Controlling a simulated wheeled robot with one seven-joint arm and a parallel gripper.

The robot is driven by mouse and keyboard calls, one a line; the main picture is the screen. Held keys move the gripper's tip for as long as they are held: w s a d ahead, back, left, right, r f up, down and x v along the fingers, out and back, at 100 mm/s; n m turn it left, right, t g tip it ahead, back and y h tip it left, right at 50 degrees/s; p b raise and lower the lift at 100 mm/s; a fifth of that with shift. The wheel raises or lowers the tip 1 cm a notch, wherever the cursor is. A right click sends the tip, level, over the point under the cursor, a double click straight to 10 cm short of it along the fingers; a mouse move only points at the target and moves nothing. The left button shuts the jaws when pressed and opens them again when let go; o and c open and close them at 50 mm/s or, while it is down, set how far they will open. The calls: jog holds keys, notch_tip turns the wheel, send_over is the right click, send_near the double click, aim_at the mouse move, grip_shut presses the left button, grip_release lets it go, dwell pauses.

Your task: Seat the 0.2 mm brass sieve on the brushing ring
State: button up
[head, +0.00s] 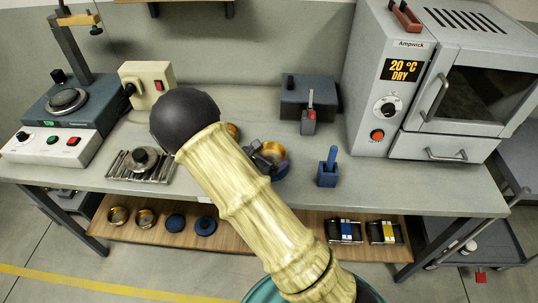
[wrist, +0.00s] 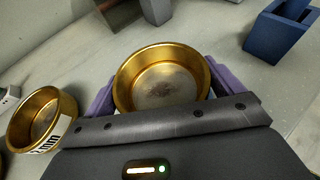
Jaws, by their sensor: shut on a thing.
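My gripper (wrist: 161,88) is shut on a brass sieve (wrist: 160,66), with its purple fingers on either side of the round wall. The held sieve's open top and grey mesh show in the wrist view; its underside and any label are hidden. A second brass sieve (wrist: 42,118) stands to the left, apart from the held one, with a white label only partly readable, ending in "mm". In the head view my gripper (head: 266,158) is over the bench, partly behind my arm, with the held sieve (head: 276,151) beside it. I cannot make out the brushing ring.
A blue block with an upright handle (head: 328,173) stands right of my gripper. A dark grey box (head: 308,93) is behind. Bench front right is clear.

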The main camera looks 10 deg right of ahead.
jog(key=shift+f+b, duration=0.45)
jog(key=shift+f, duration=0.15)
jog(key=o, duration=0.7)
jog(key=shift+o, duration=0.2)
jog(key=shift+s+a, duration=0.1)
jog(key=v, duration=1.7)
jog(key=shift+r, duration=0.15)
